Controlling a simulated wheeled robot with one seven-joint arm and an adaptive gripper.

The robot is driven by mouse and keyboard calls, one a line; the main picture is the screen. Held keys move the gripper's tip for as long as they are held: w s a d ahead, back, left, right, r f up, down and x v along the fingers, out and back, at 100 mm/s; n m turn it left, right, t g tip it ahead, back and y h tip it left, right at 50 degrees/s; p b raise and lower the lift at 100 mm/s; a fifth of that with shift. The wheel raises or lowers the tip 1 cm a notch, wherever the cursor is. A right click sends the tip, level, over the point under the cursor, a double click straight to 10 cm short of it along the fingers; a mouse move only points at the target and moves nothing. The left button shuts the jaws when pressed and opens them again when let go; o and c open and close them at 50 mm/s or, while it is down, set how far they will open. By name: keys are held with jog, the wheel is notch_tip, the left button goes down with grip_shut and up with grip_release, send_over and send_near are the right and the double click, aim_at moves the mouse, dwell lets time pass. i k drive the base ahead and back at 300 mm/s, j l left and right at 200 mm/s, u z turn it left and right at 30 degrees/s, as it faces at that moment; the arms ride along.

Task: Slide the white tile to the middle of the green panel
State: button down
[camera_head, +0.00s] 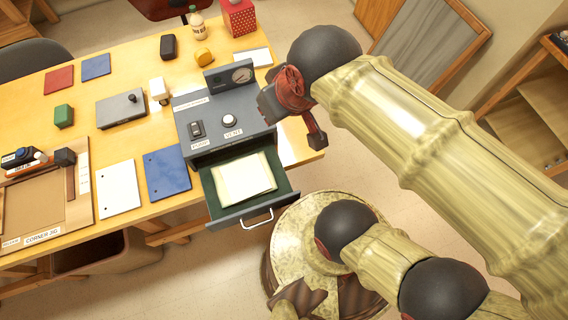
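A flat white plate (118,187) with small holes lies near the table's front edge, left of a blue plate (166,172). A small white block (158,88) stands farther back; I cannot tell which of these is the white tile. I see no plain green panel. A small green block (64,116) sits at the left, and the open drawer (281,188) has a green inside with a pale sheet-like piece (243,180) in it. My gripper (293,124), red and dark, hangs above the right side of the grey cabinet, apart from these things. Its finger opening is unclear.
The grey cabinet (228,140) has a switch, knob and gauge on it, and its drawer juts past the table's front edge. A wooden tray (85,205) is at the left. A grey box (121,109), bottle (197,24) and red box (238,17) stand farther back.

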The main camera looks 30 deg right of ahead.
aim_at(245, 179)
jog(key=j+z, duration=0.2)
jog(key=z, duration=0.2)
jog(key=k+j+z, duration=0.1)
jog(key=z, duration=0.3)
jog(key=k+j+z, duration=0.1)
jog(key=z, duration=0.3)
jog(key=k+j+z, duration=0.15)
jog(key=z, duration=0.2)
jog(key=k+j, duration=0.2)
